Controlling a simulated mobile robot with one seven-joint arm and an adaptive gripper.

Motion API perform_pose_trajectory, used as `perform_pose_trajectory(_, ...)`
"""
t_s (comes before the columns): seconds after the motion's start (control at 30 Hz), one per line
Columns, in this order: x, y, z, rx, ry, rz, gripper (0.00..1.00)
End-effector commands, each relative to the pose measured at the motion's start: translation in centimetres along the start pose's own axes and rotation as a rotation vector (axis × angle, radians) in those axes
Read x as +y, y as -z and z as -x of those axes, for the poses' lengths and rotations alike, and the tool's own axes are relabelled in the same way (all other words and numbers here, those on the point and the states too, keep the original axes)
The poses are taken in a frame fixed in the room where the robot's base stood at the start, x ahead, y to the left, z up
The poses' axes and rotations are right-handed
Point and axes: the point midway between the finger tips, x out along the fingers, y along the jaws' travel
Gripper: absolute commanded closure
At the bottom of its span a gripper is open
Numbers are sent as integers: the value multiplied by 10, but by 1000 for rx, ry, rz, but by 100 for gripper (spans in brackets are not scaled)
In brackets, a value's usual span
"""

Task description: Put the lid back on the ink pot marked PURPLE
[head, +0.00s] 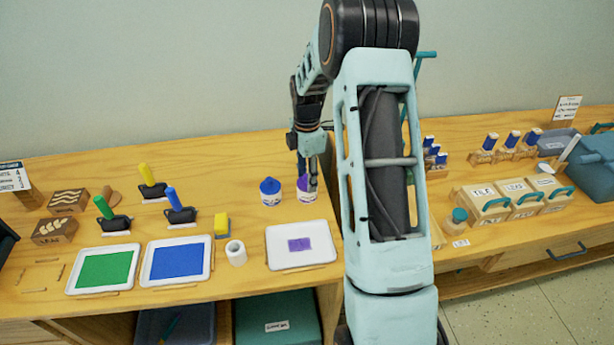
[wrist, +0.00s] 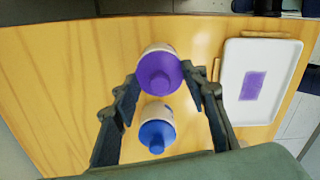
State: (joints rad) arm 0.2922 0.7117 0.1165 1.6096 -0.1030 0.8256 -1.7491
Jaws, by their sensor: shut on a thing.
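The purple lid (wrist: 160,74) is between my gripper's fingertips (wrist: 160,80), which are shut on its sides. The white pot (wrist: 155,49) marked PURPLE shows just behind the lid in the wrist view. In the head view my gripper (head: 309,180) is at this pot (head: 306,194), with the lid at its top, partly hidden by the fingers. The lid appears to be over the pot's mouth; I cannot tell whether it is fully seated. The label is too small to read.
A blue-lidded pot (head: 270,194) stands close on the left, also near the fingers in the wrist view (wrist: 156,132). A white tray (head: 322,257) with a purple patch lies in front. Blue and green trays, a white roll (head: 236,252) and rollers are further left.

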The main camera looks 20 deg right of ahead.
Motion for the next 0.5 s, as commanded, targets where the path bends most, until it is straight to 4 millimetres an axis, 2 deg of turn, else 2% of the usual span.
perform_pose_trajectory(0.1, 0, 0, 0, 0, 0, 0, 70)
perform_pose_trajectory(0.13, 0, 0, 0, 0, 0, 0, 58)
perform_pose_trajectory(0.3, 0, 0, 0, 0, 0, 0, 39)
perform_pose_trajectory(0.5, 0, 0, 0, 0, 0, 0, 39)
